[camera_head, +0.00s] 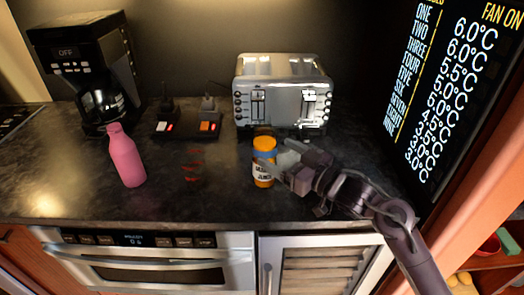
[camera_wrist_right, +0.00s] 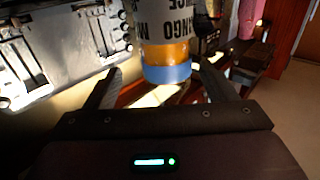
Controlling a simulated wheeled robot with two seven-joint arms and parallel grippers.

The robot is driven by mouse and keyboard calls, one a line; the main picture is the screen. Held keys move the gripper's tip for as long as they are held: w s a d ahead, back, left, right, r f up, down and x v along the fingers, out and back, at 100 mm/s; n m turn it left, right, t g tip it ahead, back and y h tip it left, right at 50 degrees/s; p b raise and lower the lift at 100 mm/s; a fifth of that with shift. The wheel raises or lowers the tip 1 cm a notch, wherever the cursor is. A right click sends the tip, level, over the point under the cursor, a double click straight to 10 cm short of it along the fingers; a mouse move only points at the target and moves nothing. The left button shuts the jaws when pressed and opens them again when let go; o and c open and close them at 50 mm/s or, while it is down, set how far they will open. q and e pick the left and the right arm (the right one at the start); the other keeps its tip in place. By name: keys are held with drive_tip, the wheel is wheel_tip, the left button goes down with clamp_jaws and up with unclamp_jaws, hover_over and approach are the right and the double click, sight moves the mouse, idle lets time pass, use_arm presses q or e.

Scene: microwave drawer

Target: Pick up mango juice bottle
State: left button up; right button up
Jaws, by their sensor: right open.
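My left gripper is in neither view.
A silver toaster (camera_head: 283,88) stands behind the bottle. A pink bottle (camera_head: 125,158) and a coffee maker (camera_head: 88,62) are at the left. A dark panel with switches (camera_head: 187,126) lies between. The counter's front edge is above an oven (camera_head: 150,268).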

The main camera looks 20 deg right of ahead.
sight(274, 152)
drive_tip(key=x, duration=0.3)
drive_tip(key=shift+s+a+r+p, duration=0.15)
drive_tip(key=shift+a+p, duration=0.1)
drive_tip(key=shift+p, duration=0.15)
drive_tip(key=x, duration=0.3)
drive_tip(key=shift+a+f+p, duration=0.2)
drive_tip(key=shift+f+p, duration=0.15)
drive_tip(key=shift+p, duration=0.05)
drive_tip(key=shift+w+f, duration=0.1)
drive_tip(key=shift+w, duration=0.15)
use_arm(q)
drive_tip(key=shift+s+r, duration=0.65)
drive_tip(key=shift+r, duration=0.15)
use_arm(e)
drive_tip(key=c, duration=1.3)
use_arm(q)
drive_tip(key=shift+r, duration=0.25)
use_arm(e)
wheel_tip(274, 152, up, 20)
